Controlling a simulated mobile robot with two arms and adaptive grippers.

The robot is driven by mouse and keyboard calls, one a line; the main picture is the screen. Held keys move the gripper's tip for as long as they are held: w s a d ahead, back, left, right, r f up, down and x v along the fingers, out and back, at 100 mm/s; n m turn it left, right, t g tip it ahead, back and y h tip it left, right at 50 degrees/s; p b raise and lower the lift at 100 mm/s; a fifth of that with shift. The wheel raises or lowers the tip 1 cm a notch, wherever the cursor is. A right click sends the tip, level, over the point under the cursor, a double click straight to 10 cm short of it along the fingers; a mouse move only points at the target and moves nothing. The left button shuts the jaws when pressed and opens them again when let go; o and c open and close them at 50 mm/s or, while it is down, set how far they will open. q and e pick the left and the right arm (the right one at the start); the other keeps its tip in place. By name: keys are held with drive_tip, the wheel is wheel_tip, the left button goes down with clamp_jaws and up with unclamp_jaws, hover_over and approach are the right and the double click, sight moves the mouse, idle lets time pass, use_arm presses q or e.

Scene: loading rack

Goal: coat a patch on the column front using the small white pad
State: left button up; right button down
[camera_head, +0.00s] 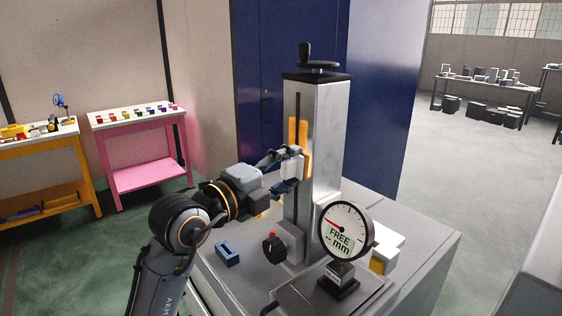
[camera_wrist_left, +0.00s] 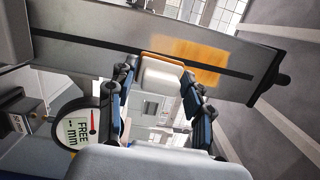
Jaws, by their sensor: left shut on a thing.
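The metal column (camera_head: 325,150) stands upright on the grey bench, with a dark slot down its front. An orange coated patch (camera_head: 303,132) covers part of the upper front; it also shows in the left wrist view (camera_wrist_left: 195,48). My left gripper (camera_head: 287,160) is shut on the small white pad (camera_head: 291,169), holding it at the column front by the lower part of the patch. In the left wrist view the pad (camera_wrist_left: 162,78) sits between the blue fingertips, with an orange edge facing the column. Whether it touches the column is hard to tell. My right gripper is out of view.
A dial gauge (camera_head: 345,231) reading "FREE mm" stands in front of the column. A blue block (camera_head: 227,254) and a dark block with a red top (camera_head: 273,247) are on the bench (camera_head: 428,247). A white-and-yellow object (camera_head: 384,247) lies right of the gauge.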

use_arm(q)
drive_tip(key=shift+d+p, duration=0.1)
drive_tip(key=shift+p, duration=0.2)
drive_tip(key=shift+w+a, duration=0.6)
drive_tip(key=shift+w, duration=0.25)
drive_tip(key=shift+w+a, duration=0.55)
drive_tip(key=shift+w, duration=0.25)
drive_tip(key=shift+c, duration=0.2)
drive_tip(key=shift+w+a+p+v, duration=0.15)
drive_tip(key=shift+p+v, duration=0.35)
drive_tip(key=shift+v, duration=0.95)
drive_tip(key=shift+w+a+p+v, duration=0.15)
drive_tip(key=shift+p+v, duration=0.35)
drive_tip(key=shift+v, duration=0.95)
drive_tip(key=v, duration=0.3)
drive_tip(key=shift+w+a, duration=0.15)
drive_tip(key=shift+a, duration=0.05)
